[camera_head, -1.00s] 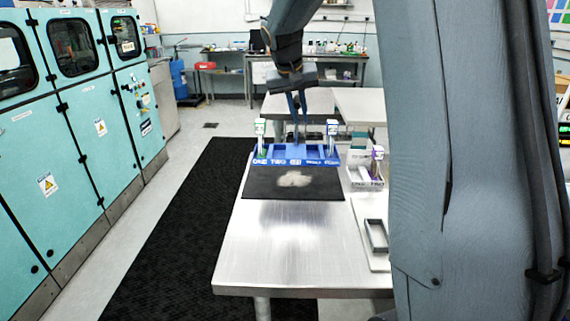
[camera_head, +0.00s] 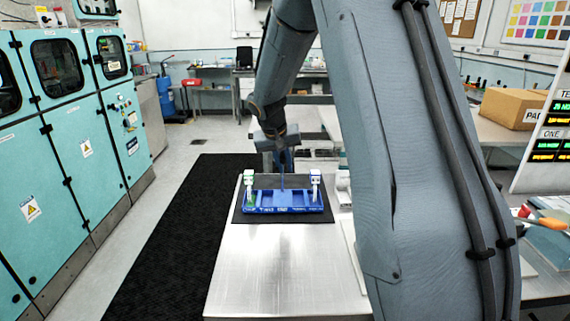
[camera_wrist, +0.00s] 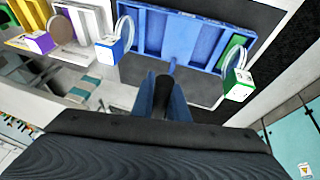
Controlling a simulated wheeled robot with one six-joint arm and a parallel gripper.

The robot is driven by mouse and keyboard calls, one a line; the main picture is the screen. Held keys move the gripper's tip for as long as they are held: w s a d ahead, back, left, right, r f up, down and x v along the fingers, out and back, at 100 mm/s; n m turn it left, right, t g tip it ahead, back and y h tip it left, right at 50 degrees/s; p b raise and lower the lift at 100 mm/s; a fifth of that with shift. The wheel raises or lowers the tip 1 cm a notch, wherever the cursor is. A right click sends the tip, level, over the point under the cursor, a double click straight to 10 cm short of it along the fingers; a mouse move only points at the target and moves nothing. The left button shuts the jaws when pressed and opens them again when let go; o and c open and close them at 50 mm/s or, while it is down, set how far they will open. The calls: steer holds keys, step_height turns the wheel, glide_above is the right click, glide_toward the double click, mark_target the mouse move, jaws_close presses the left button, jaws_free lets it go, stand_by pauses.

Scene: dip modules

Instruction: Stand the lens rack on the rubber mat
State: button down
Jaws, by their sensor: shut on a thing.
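The lens rack (camera_head: 288,209) is a blue tray with compartments, white lettering along its front and a thin upright blue handle. A white-and-green tagged piece (camera_head: 249,184) stands at its left end and a white-and-blue one (camera_head: 315,183) at its right. My gripper (camera_head: 281,160) is shut on the handle from above, and the rack looks level. The dark rubber mat (camera_head: 285,219) lies under the rack, showing around it. I cannot tell whether the rack touches it. In the wrist view, my gripper (camera_wrist: 166,95) covers part of the handle, below the rack (camera_wrist: 190,40).
The bare steel tabletop (camera_head: 275,270) is clear in front of the mat. In the wrist view, a purple-and-white tagged piece (camera_wrist: 38,42) stands by light containers beside the rack. My arm hides the table's right side in the head view.

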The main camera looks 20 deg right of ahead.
steer(key=shift+f, duration=0.1)
steer(key=c, duration=2.2)
jaws_free()
steer(key=shift+f, duration=0.15)
steer(key=o, duration=0.5)
steer(key=shift+c, duration=0.2)
steer(key=b+v, duration=0.4)
steer(key=v, duration=0.8)
steer(key=s+a+f+n+y, duration=0.1)
steer(key=s+a+f, duration=0.2)
steer(key=s+f, duration=0.3)
steer(key=s+a+f+n+g+y, duration=0.1)
steer(key=s+a+f, duration=0.2)
steer(key=s+f, duration=0.3)
steer(key=s+a+f+n+g+y, duration=0.1)
steer(key=s+f, duration=0.5)
steer(key=s, duration=0.8)
steer(key=shift+s+a+f+n+y, duration=0.15)
steer(key=shift+a+n+y, duration=0.1)
steer(key=shift+a, duration=0.45)
steer(key=shift+a+f+n+y, duration=0.15)
steer(key=shift+a+n, duration=0.1)
steer(key=shift+a, duration=0.45)
